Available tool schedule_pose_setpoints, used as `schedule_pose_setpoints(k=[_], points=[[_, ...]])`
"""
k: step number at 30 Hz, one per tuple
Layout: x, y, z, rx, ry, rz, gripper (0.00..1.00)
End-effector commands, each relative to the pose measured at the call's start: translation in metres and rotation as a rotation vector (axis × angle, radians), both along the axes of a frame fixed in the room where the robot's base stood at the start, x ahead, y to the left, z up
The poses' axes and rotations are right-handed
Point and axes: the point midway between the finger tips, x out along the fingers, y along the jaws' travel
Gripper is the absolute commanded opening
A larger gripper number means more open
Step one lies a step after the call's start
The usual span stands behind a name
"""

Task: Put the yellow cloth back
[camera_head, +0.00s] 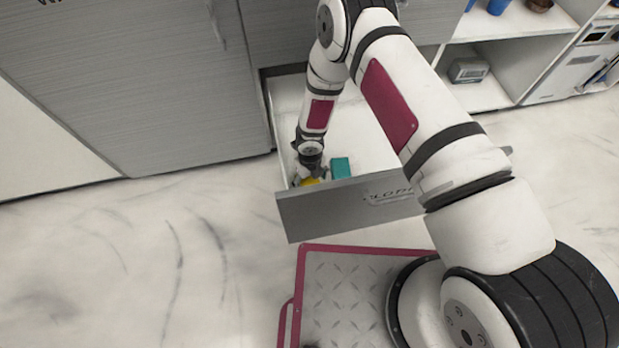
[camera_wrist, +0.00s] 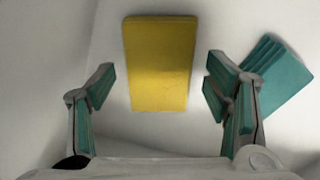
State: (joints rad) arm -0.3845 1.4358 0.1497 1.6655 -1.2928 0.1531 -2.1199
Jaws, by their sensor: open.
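The yellow cloth (camera_wrist: 160,62) is a flat folded rectangle lying in an open drawer, and a little of it shows in the head view (camera_head: 309,182). My gripper (camera_wrist: 160,90) is open, with one finger to each side of the cloth's lower part and a gap on both sides. The fingers do not appear to touch it in the wrist view. In the head view my gripper (camera_head: 311,170) is low inside the drawer, hiding part of the cloth.
A folded teal cloth (camera_wrist: 275,75) lies just right of my right finger, also visible in the head view (camera_head: 340,168). The drawer's grey front panel (camera_head: 335,205) and side walls enclose this space. Grey cabinets (camera_head: 150,90) stand behind, and open shelves (camera_head: 480,90) are at the right.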

Motion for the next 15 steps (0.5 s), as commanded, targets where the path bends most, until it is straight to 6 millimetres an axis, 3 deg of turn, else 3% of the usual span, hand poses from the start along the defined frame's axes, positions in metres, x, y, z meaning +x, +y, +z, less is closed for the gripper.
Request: schedule_pose_setpoints(k=[5, 15], points=[[0.001, 0.0, 0.025, 0.001, -0.001, 0.0, 0.71], [0.001, 0.0, 0.094, 0.001, -0.001, -0.002, 0.71]])
